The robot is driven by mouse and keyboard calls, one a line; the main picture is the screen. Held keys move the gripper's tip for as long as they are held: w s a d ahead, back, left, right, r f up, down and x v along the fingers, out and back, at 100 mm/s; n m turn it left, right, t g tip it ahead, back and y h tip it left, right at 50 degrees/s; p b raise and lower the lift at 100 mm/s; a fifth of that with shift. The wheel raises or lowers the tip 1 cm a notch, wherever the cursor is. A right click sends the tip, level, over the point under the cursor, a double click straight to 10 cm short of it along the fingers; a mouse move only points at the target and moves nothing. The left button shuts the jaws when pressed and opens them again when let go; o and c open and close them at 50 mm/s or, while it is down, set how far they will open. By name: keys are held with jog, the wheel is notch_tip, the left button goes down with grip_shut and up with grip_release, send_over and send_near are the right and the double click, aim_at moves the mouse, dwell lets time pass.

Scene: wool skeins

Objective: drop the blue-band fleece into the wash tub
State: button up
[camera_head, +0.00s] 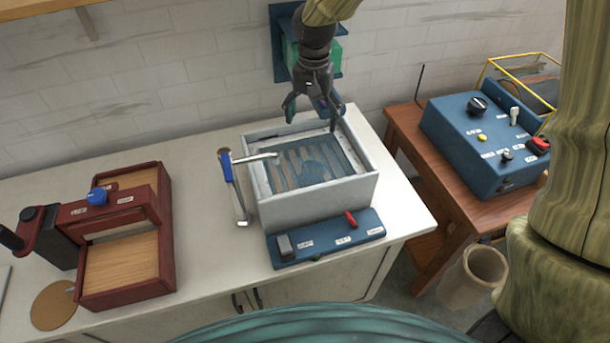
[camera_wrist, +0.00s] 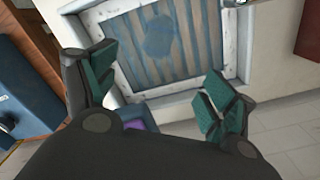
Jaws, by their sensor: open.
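The wash tub (camera_head: 320,208) is a pale box with a slatted floor seen through bluish water. Its rim also shows in the wrist view (camera_wrist: 238,38). My gripper (camera_head: 312,114) is above the tub's back part, fingers open and pointing down. In the wrist view the teal fingertips (camera_wrist: 162,75) are spread apart. A small blue-and-purple piece (camera_head: 322,104), probably the blue-band fleece, shows by the fingers. It also shows in the wrist view (camera_wrist: 138,117), partly hidden by my gripper. I cannot tell whether it touches a finger. A round blue patch (camera_head: 312,170) shows in the tub.
A blue-handled lever (camera_head: 230,180) stands at the tub's left. A blue control panel (camera_head: 326,240) with a red switch lies in front. A red wooden press (camera_head: 128,235) is further left. A blue machine (camera_head: 480,140) sits on the brown table at right.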

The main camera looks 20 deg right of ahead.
notch_tip(320, 180, up, 12)
dwell(0.6)
dwell(0.4)
